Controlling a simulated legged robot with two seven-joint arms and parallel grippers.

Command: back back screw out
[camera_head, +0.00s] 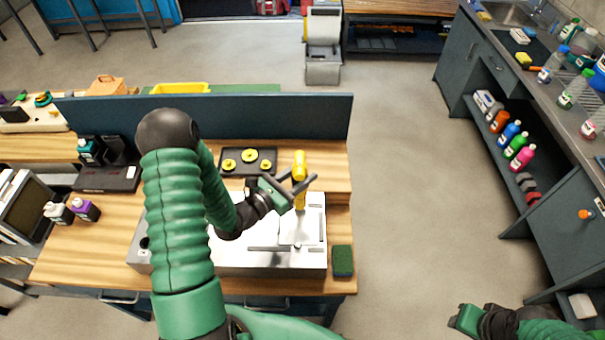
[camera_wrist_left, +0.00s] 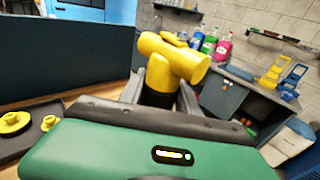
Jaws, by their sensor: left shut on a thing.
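My left gripper (camera_head: 297,189) is shut on a yellow power screwdriver (camera_head: 299,166), upright above the right part of a metal unit (camera_head: 230,258). The tool's yellow body and head also show between the fingers in the left wrist view (camera_wrist_left: 172,62). A narrow yellow part reaches down below the fingers toward the unit's top. I cannot make out a screw or whether the tip touches one. My right gripper (camera_head: 466,320) is at the bottom right edge, away from the bench, and its jaws are unclear.
A black tray (camera_head: 236,172) with yellow round parts lies behind the unit. A green sponge (camera_head: 343,261) lies at its right. A dark blue panel (camera_head: 290,117) stands along the bench's back. Bottles (camera_head: 85,210) stand at the left. The floor right of the bench is clear.

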